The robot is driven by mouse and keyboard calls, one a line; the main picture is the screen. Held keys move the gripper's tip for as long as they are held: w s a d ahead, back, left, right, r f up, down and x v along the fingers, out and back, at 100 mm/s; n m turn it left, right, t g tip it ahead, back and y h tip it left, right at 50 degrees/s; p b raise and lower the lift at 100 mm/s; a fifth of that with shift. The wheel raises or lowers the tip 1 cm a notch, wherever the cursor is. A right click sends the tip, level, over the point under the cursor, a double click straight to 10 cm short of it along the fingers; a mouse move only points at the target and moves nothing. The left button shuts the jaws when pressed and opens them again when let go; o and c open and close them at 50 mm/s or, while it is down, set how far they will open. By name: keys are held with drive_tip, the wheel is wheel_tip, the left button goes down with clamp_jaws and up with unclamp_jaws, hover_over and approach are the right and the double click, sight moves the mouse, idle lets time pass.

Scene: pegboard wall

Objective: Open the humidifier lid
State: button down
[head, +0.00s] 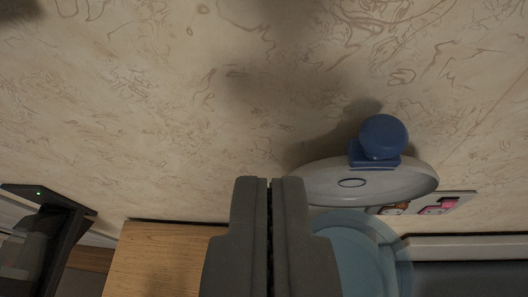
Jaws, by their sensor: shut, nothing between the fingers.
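The humidifier stands right of centre. Its lid (320,184) is a pale grey-white disc with a small dark oval ring and a round blue knob (383,136) at its far side. The lid appears raised, with the light-blue humidifier body (352,228) below it. The body's round rim and part of its inside seem to show. My gripper (271,180) is at the bottom centre, fingers shut and empty, just left of the lid. It hides the body's left part and overlaps the lid's left edge in the picture. I cannot tell whether it touches the lid.
A patterned beige wall (180,120) fills the back and bears shadows. A wooden surface (160,258) lies at the lower left, beside a black device (48,205) with a green light. A dark panel (470,278) is at the lower right.

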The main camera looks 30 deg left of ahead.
drive_tip(key=s+a+f+m+t+b, duration=0.25)
drive_tip(key=a+m+t+b, duration=0.3)
drive_tip(key=m, duration=0.55)
drive_tip(key=s+d+f+m+t+h+b, duration=0.2)
drive_tip(key=s+d+f+m+h+b, duration=0.35)
drive_tip(key=f+m+h, duration=0.55)
drive_tip(key=m+y+p, duration=0.2)
drive_tip(key=p, duration=0.7)
approach(376, 156)
drive_tip(key=shift+p+x, duration=1)
drive_tip(key=shift+x, duration=2.4)
